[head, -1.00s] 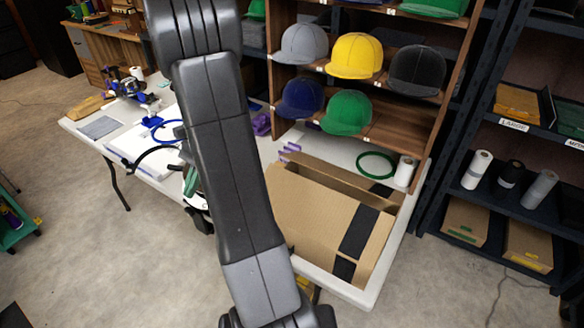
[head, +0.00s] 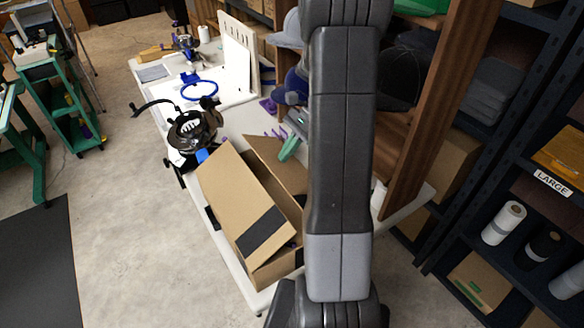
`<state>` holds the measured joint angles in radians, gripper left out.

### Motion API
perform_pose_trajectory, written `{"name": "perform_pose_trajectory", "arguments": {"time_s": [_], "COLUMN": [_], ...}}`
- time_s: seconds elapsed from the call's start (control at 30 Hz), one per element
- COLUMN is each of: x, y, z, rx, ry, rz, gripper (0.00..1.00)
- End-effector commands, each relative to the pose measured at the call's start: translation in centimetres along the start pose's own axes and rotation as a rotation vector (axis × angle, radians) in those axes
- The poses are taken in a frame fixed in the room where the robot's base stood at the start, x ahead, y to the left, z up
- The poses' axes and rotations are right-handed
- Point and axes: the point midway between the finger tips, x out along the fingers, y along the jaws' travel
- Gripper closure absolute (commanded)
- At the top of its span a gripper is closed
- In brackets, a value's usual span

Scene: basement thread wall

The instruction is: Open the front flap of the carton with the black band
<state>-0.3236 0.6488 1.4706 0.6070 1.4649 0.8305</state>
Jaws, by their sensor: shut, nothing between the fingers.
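The brown carton (head: 276,268) stands at the near end of the white table. Its broad front flap (head: 232,197) is tilted, with the black band (head: 262,233) across its lower right part. A gap shows the carton's inside behind the flap; I cannot tell the flap's exact angle. Another brown panel (head: 277,162) stands at the back of the carton, partly hidden by my arm.
A black round cap frame (head: 190,131) stands left of the carton on the white table (head: 217,117). A wooden cap rack (head: 440,110) rises behind and right. Dark shelves (head: 520,215) stand at the right.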

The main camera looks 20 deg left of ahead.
Motion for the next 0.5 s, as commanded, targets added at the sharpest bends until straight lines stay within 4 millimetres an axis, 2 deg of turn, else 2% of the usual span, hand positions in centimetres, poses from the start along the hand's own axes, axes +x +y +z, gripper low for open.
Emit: {"name": "perform_pose_trajectory", "arguments": {"time_s": [0.17,0.5], "x": [1.3,7.3], "y": [0.0,0.1], "z": [0.1,0.1], "rx": [0.000,0.000], "ry": [-0.002,-0.002], "rz": [0.003,0.004], "gripper": [1.00,1.00]}}
